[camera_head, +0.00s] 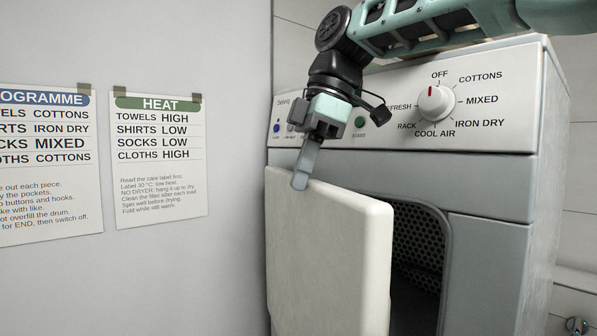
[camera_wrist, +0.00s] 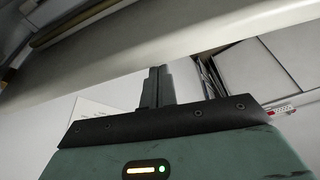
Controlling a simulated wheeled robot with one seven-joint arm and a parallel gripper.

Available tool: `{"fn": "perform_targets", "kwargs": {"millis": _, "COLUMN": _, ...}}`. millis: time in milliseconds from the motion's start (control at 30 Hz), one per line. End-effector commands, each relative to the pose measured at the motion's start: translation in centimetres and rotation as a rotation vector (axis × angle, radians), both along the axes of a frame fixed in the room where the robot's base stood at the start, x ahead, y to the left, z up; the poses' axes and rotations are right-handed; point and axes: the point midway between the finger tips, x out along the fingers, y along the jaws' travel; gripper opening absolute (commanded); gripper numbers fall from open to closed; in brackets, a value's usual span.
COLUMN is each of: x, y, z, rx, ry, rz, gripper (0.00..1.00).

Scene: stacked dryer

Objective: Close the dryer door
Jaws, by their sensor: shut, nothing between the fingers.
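The dryer door (camera_head: 330,255) is a cream panel standing partly open, swung out from the grey dryer (camera_head: 490,255). The dark drum opening (camera_head: 418,250) with its perforated wall shows to the right of the door. My gripper (camera_head: 300,181) is shut and empty, pointing down at the door's top edge near its left part; I cannot tell whether it touches. In the wrist view my shut fingers (camera_wrist: 157,72) point toward a pale band across the top. The lower part of the door is out of the picture.
The control panel (camera_head: 400,105) with a red-marked knob (camera_head: 436,103) and buttons is above the door, behind my arm. A grey wall with a heat chart (camera_head: 158,155) and a programme chart (camera_head: 45,165) stands close on the left. A metal fitting (camera_head: 577,325) is at the lower right.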

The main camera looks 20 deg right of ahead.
Motion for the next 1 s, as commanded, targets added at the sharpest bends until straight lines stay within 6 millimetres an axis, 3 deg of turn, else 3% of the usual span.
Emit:
{"fn": "perform_targets", "kwargs": {"millis": 467, "x": 0.0, "y": -0.3, "z": 0.9, "rx": 0.001, "ry": -0.002, "rz": -0.001, "gripper": 0.0}}
{"fn": "perform_targets", "kwargs": {"millis": 1000, "x": -0.6, "y": -3.4, "z": 10.0, "rx": 0.0, "ry": -0.002, "rz": -0.002, "gripper": 0.0}}
